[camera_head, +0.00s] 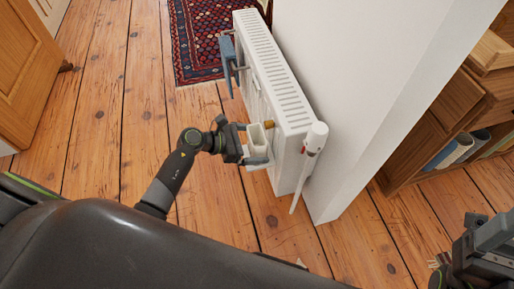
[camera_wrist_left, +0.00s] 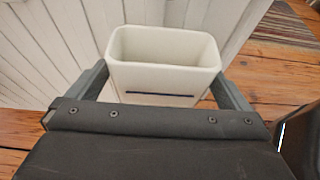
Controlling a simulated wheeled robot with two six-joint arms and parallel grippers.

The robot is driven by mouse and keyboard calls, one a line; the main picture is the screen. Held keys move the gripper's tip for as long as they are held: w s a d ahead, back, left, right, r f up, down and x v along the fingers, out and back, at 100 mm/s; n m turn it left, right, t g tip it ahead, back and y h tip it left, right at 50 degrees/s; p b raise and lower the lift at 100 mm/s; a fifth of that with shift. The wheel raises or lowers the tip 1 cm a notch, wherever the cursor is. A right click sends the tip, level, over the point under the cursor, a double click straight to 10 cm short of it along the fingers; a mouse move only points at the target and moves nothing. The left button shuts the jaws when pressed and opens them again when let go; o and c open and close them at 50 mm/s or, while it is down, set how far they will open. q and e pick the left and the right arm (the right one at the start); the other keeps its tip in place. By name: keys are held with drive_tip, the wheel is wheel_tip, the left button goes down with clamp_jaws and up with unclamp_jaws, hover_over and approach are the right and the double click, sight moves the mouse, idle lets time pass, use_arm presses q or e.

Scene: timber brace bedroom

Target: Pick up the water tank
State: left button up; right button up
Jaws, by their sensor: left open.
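The water tank (camera_head: 254,138) is a small white open-topped container at the side of the white radiator (camera_head: 278,75). In the left wrist view the tank (camera_wrist_left: 165,82) is upright with a dark line across its front, and its inside looks empty. My left gripper (camera_head: 260,147) is open, with one finger on each side of the tank. In the left wrist view its fingers (camera_wrist_left: 162,92) flank the tank; I cannot tell whether they touch it. My right gripper (camera_head: 441,270) is partly in view at the lower right, away from the tank; its jaws are unclear.
A blue-grey holder (camera_head: 229,62) hangs on the radiator beyond the tank. A white valve (camera_head: 316,135) with a pipe stands at the radiator's near end, beside a white wall (camera_head: 345,90). A wooden bookshelf (camera_head: 455,105) is at right. Plank floor at left is clear up to the rug (camera_head: 200,40).

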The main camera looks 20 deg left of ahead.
use_arm(q)
drive_tip(key=shift+w+d+f, duration=0.2)
drive_tip(key=shift+w+d, duration=0.05)
drive_tip(key=shift+d, duration=0.15)
drive_tip(key=c, duration=1.1)
drive_tip(key=shift+r, duration=0.1)
drive_tip(key=shift+c, duration=1)
